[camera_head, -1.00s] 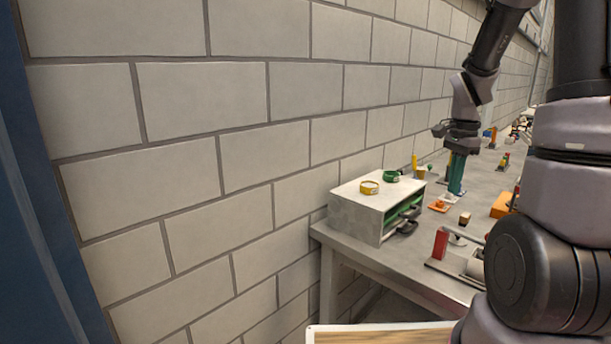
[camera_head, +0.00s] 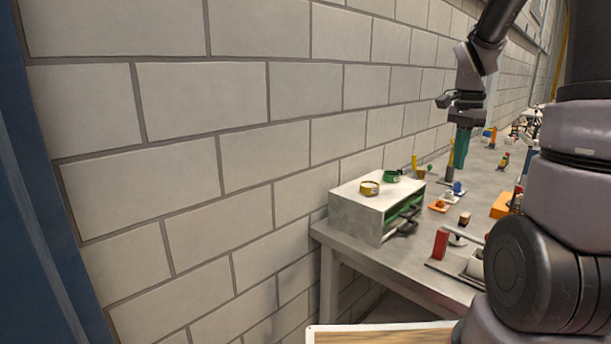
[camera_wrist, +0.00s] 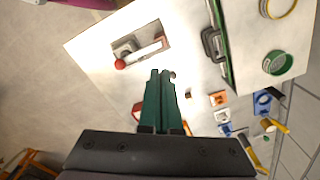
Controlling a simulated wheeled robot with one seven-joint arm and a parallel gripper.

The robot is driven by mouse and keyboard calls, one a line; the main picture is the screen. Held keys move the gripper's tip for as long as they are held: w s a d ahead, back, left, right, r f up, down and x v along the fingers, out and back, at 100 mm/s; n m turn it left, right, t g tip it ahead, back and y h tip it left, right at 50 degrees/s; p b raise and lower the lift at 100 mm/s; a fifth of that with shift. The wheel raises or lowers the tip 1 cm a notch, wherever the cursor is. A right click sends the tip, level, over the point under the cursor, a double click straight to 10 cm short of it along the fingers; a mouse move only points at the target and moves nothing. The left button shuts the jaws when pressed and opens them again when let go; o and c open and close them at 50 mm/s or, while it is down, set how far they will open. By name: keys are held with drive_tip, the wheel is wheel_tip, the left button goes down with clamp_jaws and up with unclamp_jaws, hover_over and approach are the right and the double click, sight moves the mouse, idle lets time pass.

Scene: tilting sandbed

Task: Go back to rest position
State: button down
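My gripper (camera_head: 461,150) hangs from the arm above the grey workbench (camera_head: 350,246), pointing down, with long green fingers. In the wrist view the two green fingers (camera_wrist: 161,85) lie close together, meeting at their tips with nothing between them. In the head view the gripper is above and behind the grey drawer box (camera_head: 362,218), clear of the bench top.
A yellow ring (camera_head: 369,188) and a green ring (camera_head: 391,176) lie on the drawer box. Several small items stand on the bench, including a red block (camera_head: 440,244) and an orange box (camera_head: 501,205). A block wall (camera_head: 200,140) runs along the left.

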drive_tip(key=shift+r, duration=0.8)
drive_tip(key=s+a+r+n+t+y, duration=0.1)
drive_tip(key=s+a+r+n+t, duration=0.2)
drive_tip(key=s+a+r+n, duration=0.2)
drive_tip(key=s+a+r+n+t+y, duration=0.1)
drive_tip(key=s+a+r+n+t, duration=0.3)
drive_tip(key=s, duration=0.6)
drive_tip(key=a+r+n, duration=0.2)
drive_tip(key=a, duration=0.1)
drive_tip(key=shift+a, duration=0.2)
drive_tip(key=shift+s+d, duration=0.15)
